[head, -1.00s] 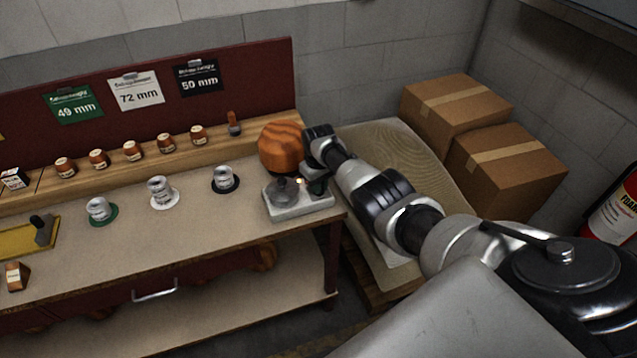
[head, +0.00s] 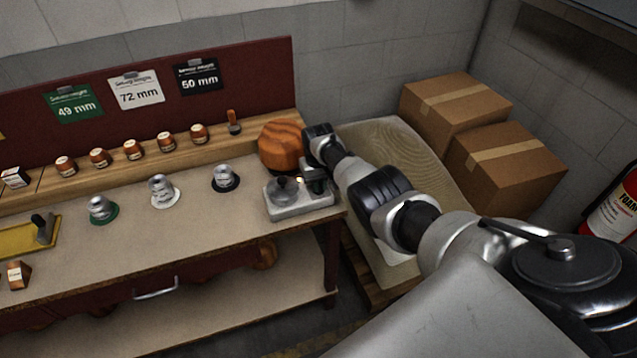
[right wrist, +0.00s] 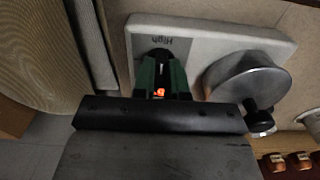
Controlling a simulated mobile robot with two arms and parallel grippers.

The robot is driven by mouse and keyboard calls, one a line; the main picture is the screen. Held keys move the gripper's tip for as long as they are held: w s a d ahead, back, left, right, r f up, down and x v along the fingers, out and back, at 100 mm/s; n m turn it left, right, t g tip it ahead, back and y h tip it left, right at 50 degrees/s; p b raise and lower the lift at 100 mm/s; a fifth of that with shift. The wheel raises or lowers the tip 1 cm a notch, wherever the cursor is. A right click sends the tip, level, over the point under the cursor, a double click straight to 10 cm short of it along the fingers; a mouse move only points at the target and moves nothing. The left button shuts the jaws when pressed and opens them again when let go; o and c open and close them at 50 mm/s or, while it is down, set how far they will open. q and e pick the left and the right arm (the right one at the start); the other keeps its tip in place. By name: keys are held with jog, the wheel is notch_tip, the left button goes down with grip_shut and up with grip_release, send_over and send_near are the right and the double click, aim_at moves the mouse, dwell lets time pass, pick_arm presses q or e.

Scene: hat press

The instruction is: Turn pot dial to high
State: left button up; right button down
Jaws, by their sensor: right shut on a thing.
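A small grey pot (head: 284,190) with a lid knob sits on a pale base unit (head: 298,209) at the right end of the bench. In the right wrist view the metal pot (right wrist: 247,78) is right of my fingers, on the pale base (right wrist: 215,38). My right gripper (head: 316,183) reaches down over the right part of the base. In the right wrist view its green-tipped fingers (right wrist: 160,75) are shut on the dark dial (right wrist: 158,57), which is mostly hidden between them. A "High" label (right wrist: 164,41) lies just beyond the fingers. An orange light glows between them. My left gripper is out of view.
An orange-brown wooden block (head: 282,146) stands close behind the pot. Several small metal spools stand on the bench (head: 130,238) to the left. Cardboard boxes (head: 505,165) and a sack (head: 400,150) are to the right.

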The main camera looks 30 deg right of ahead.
jog(key=c, duration=1.2)
grip_release()
jog(key=shift+o, duration=0.2)
jog(key=shift+r+p, duration=0.35)
jog(key=shift+r, duration=0.25)
notch_tip(320, 180, up, 10)
jog(key=p, duration=0.1)
jog(key=shift+f, duration=0.15)
